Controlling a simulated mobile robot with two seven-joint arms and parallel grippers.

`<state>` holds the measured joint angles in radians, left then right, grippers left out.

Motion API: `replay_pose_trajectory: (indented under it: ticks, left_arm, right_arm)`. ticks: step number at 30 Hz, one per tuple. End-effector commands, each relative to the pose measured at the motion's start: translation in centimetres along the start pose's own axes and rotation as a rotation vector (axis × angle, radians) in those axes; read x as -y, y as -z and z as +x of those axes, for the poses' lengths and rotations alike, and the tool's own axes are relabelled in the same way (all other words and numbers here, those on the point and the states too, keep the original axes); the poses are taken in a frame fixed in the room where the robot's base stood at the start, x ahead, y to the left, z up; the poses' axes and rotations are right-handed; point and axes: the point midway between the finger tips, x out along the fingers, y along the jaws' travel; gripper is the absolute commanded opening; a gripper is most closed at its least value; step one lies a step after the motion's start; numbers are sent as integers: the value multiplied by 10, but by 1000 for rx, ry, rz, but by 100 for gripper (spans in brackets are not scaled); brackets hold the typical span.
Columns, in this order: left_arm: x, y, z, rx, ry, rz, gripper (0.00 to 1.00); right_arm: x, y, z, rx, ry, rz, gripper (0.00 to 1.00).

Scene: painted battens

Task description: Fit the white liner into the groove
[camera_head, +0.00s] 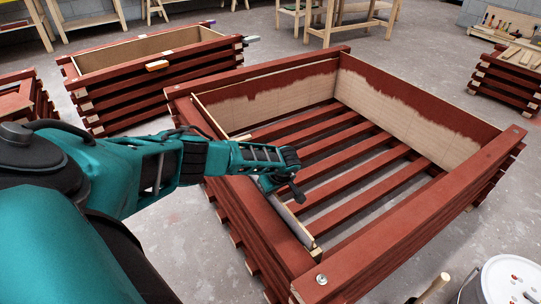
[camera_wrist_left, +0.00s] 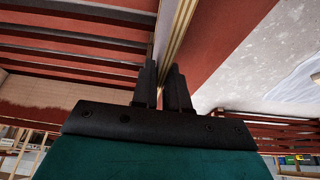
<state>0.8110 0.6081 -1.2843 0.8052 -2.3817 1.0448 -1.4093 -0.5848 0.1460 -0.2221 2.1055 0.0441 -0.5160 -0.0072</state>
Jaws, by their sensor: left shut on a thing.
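My left gripper (camera_head: 284,184) is over the near left wall of the big red batten crate (camera_head: 262,212). It is shut on the white liner (camera_head: 296,222), a thin panel seen nearly edge-on along that wall's inner side. In the left wrist view my left gripper (camera_wrist_left: 163,85) has its two fingers at the liner (camera_wrist_left: 163,40). A pale wooden strip with a dark line, seemingly the groove (camera_wrist_left: 181,35), runs close beside it. I cannot tell whether the liner's edge sits in the groove. The liner's lower part is hidden. My right gripper is not in view.
Wooden panels with red paint along their tops line the crate's back (camera_head: 270,98) and right side (camera_head: 400,110). Slats cross its floor with gaps. Another batten crate (camera_head: 150,85) stands behind left. A white bucket (camera_head: 505,280) stands at front right.

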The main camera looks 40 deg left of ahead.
Motion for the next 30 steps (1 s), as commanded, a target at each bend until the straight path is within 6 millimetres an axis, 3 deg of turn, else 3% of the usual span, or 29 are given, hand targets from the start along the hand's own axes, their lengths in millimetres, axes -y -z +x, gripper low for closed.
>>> replay_pose_trajectory:
  ticks: [1,9,10,19,30]
  left_arm:
    - [-1,0,2,-1,-1,-1,0]
    - [0,-2,7,-2,-1,0,0]
    - [0,-2,7,-2,-1,0,15]
    - [0,-2,7,-2,-1,0,43]
    - [1,-3,8,0,1,1,44]
  right_arm:
    - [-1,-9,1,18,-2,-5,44]
    - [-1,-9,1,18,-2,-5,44]
    - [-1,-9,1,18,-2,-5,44]
    - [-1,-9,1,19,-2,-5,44]
    - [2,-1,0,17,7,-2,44]
